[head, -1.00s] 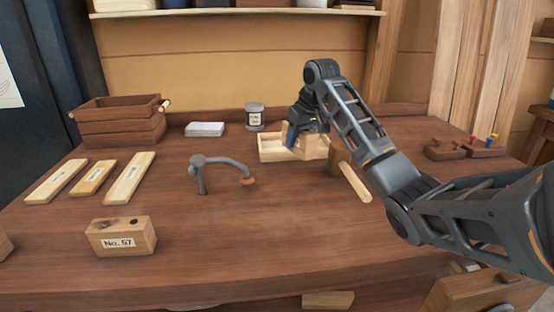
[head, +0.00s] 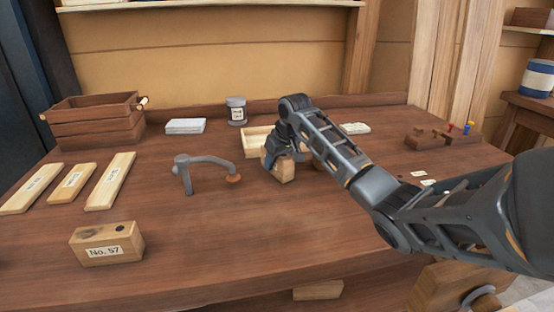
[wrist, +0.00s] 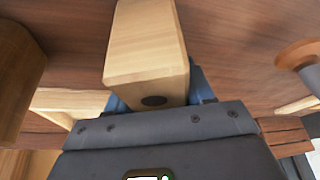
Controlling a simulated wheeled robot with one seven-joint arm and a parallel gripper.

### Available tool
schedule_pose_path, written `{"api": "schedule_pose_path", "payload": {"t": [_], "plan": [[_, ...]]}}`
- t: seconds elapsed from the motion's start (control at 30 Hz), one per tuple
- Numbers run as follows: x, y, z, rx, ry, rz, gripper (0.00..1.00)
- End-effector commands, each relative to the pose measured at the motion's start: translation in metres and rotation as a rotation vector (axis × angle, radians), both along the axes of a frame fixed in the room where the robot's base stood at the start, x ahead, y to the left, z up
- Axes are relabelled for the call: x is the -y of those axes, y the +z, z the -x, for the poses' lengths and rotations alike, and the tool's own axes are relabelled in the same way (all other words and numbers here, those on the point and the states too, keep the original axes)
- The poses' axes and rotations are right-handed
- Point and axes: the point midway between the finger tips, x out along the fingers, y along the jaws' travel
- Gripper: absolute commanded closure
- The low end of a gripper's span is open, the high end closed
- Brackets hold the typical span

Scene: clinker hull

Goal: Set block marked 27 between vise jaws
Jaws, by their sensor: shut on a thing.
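My gripper (head: 275,153) is shut on a pale wooden block (head: 284,172), in front of a shallow light tray (head: 256,139). In the wrist view the block (wrist: 147,45) sticks out from between the blue fingers, with a dark round spot on its near end. No number shows on it, so I cannot tell its marking. Another block (head: 107,243), labelled No. 57, lies at the front left of the bench. A wooden part (head: 447,283) at the front right edge may be the vise; its jaws are not clearly visible.
A grey holdfast (head: 188,168) with a brown pad stands left of my gripper. Several flat strips (head: 72,182), a brown crate (head: 95,122) and a jar (head: 236,110) stand farther left and back. A peg rack (head: 440,138) is at right. The front middle of the bench is clear.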

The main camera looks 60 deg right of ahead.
Motion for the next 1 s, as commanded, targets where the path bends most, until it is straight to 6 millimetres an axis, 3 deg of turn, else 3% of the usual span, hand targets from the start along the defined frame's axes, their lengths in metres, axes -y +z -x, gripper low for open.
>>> {"api": "schedule_pose_path", "payload": {"t": [0.3,0.33,0.57,0.83,1.0], "plan": [[0.000,-0.002,0.000,0.002,0.000,0.001,0.91],[0.000,-0.002,0.000,0.000,0.000,0.001,0.46],[0.000,-0.002,0.000,0.000,0.000,0.001,0.24],[0.000,-0.001,0.000,0.000,0.000,0.001,0.22],[-0.002,0.013,0.003,0.002,0.001,0.002,0.22]]}}
